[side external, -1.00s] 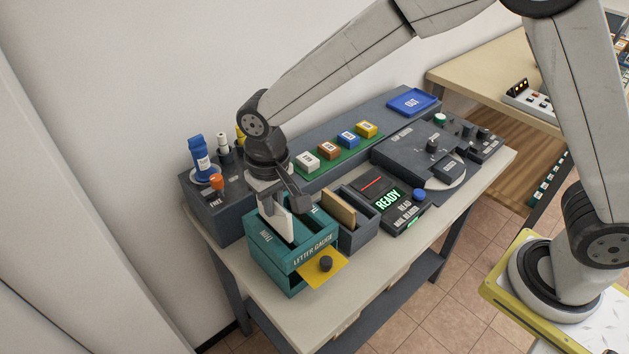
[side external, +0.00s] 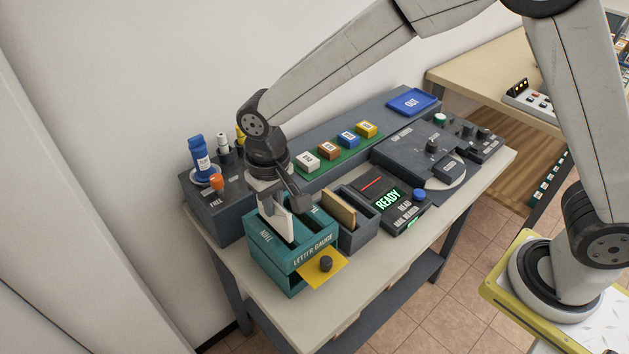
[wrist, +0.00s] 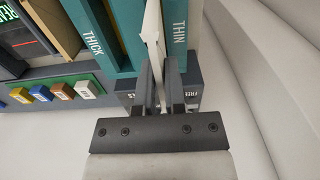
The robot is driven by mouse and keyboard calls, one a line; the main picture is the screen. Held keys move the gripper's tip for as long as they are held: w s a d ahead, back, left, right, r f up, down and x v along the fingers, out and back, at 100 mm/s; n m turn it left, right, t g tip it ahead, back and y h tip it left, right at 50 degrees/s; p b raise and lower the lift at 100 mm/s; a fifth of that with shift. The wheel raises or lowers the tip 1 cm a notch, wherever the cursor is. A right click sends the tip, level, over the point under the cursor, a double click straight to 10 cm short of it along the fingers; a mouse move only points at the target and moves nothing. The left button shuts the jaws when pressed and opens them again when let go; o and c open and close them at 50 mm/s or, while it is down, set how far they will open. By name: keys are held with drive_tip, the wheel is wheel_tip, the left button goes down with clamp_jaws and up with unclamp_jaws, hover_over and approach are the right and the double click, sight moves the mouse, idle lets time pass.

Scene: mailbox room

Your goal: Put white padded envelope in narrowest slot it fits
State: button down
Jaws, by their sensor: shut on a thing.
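The white padded envelope (side external: 275,225) stands on edge, held upright in my gripper (side external: 272,203). My gripper is shut on its upper part. In the wrist view the envelope (wrist: 152,28) shows as a thin white strip reaching away from the fingers (wrist: 160,85). The teal letter gauge (side external: 308,251) is directly below. The envelope's lower part is at the slot by the wall marked THIN, on the side away from the THICK label. Its bottom edge is hidden, so I cannot tell how deep it sits.
A yellow plate with a black knob (side external: 326,264) sticks out of the gauge's front. A grey bin holding a brown envelope (side external: 340,209) stands to the right. The mail reader (side external: 389,203) shows READY. A blue OUT tray (side external: 412,101) lies at the back right.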

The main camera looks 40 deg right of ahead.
sight(276, 227)
drive_tip(key=shift+f, duration=1.55)
drive_tip(key=shift+c, duration=1.9)
unclamp_jaws()
drive_tip(key=shift+r, duration=0.2)
drive_tip(key=shift+r, duration=2.85)
drive_tip(key=s+d+f+t, duration=0.1)
drive_tip(key=s+d, duration=0.5)
drive_tip(key=d, duration=0.5)
drive_tip(key=s+d+f+t, duration=0.1)
drive_tip(key=s+d, duration=0.5)
drive_tip(key=d, duration=0.4)
drive_tip(key=shift+s+d+f+t, duration=0.2)
drive_tip(key=shift+d+f+t, duration=0.1)
drive_tip(key=shift+d, duration=0.05)
